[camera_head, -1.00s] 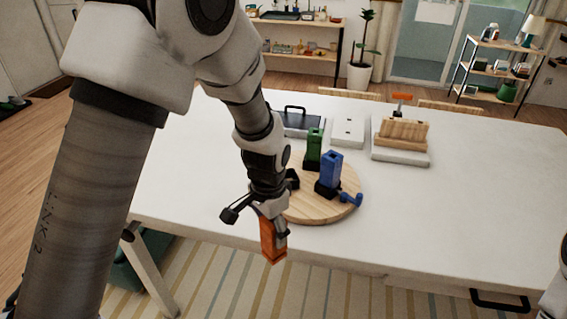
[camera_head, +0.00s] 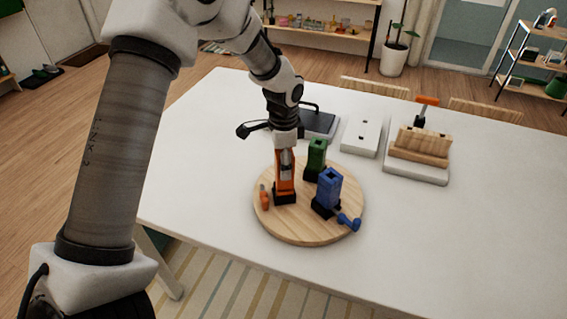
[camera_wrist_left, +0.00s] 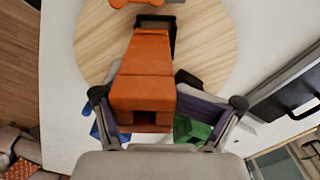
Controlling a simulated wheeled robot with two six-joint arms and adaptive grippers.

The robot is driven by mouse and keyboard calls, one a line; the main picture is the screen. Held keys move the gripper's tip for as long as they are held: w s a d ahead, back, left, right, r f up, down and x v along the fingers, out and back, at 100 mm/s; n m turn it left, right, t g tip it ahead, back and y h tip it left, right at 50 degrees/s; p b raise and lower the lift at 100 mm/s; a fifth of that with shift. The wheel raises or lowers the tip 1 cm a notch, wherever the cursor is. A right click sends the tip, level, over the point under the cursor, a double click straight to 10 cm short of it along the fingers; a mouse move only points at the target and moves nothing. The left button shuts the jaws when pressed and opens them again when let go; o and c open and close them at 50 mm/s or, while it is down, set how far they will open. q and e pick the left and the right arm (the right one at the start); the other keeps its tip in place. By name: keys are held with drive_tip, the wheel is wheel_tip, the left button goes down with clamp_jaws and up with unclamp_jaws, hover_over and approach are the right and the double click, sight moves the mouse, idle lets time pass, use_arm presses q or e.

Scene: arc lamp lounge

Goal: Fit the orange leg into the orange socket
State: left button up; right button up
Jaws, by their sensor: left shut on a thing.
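My left gripper (camera_head: 285,155) is shut on the upright orange leg (camera_head: 285,184) above the round wooden board (camera_head: 298,234). The leg's lower end is at the black socket (camera_head: 285,199) at the board's left side; I cannot tell how deep it sits. In the left wrist view the orange leg (camera_wrist_left: 143,75) runs between the fingers toward the black socket (camera_wrist_left: 155,20). A small orange piece (camera_head: 264,198) is beside that socket. A green leg (camera_head: 316,157) and a blue leg (camera_head: 328,187) stand in black bases. My right gripper is out of view.
A blue handle-shaped piece (camera_head: 348,221) is at the board's right edge. Behind are a dark case (camera_head: 318,123), a white box (camera_head: 360,136) and a wooden block rack (camera_head: 420,150). The right part of the white table (camera_head: 480,215) is clear.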

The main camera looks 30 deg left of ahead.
use_arm(q)
drive_tip(key=shift+w+a+r, duration=0.1)
drive_tip(key=shift+a+r, duration=0.05)
wheel_tip(320, 180, down, 3)
drive_tip(key=shift+a+f+p, duration=0.1)
drive_tip(key=shift+f+p, duration=0.1)
drive_tip(key=shift+p, duration=0.65)
drive_tip(key=shift+c, duration=0.6)
drive_tip(key=shift+s+d+f, duration=0.1)
drive_tip(key=shift+s+d, duration=0.1)
drive_tip(key=shift+c, duration=1.4)
drive_tip(key=o, duration=1.8)
drive_tip(key=shift+w+a+f, duration=0.2)
drive_tip(key=shift+w, duration=0.15)
drive_tip(key=shift+s+d+r, duration=0.15)
drive_tip(key=shift+s+r, duration=0.05)
drive_tip(key=shift+r, duration=0.05)
drive_tip(key=shift+w, duration=0.1)
